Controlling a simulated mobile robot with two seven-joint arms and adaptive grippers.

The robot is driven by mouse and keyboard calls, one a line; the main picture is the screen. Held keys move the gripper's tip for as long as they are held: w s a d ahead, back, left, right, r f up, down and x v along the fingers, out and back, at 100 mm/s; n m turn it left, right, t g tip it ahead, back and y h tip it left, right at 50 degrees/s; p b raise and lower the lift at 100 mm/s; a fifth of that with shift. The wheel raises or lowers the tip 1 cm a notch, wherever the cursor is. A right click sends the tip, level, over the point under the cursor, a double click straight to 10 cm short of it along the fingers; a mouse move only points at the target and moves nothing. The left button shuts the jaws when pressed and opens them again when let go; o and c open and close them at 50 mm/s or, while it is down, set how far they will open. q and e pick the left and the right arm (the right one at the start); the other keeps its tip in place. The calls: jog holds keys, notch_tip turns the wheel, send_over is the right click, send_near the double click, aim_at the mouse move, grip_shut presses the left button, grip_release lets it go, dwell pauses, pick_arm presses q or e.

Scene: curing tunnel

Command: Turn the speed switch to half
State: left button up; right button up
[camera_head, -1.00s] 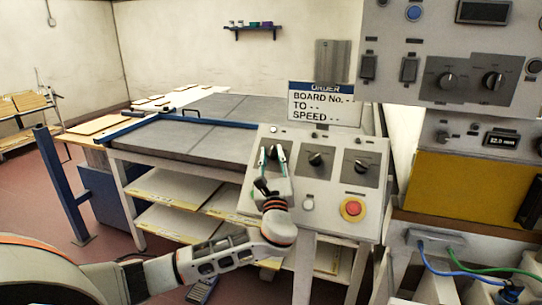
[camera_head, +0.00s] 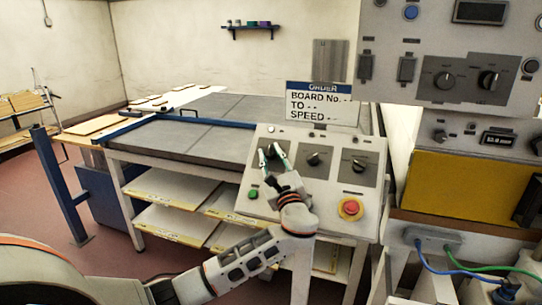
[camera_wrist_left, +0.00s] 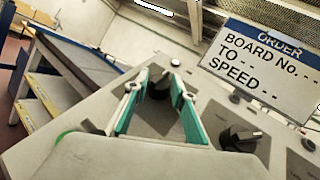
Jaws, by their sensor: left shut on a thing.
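The grey sloped control console (camera_head: 330,205) carries three black rotary switches in a row. The left switch (camera_wrist_left: 160,82) sits between the teal pads of my left gripper (camera_head: 272,152), which is shut on it. The fingers partly hide this switch in the head view. The middle switch (camera_head: 313,159) and the right switch (camera_head: 360,165) stand free. The labels are too small to read, so I cannot tell which is the speed switch. The order sign (camera_head: 320,104) behind reads "BOARD No. - -", "TO - -", "SPEED - -". My right gripper is not in view.
A red emergency button (camera_head: 350,208) on a yellow base is at the console's lower right. A green button (camera_head: 253,193) is at its lower left. A taller panel with more knobs (camera_head: 466,82) stands at the right. A grey-topped table (camera_head: 180,140) lies behind.

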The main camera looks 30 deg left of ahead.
pick_arm(q)
jog(key=o, duration=1.1)
jog(key=shift+a, duration=0.1)
jog(key=v, duration=1.2)
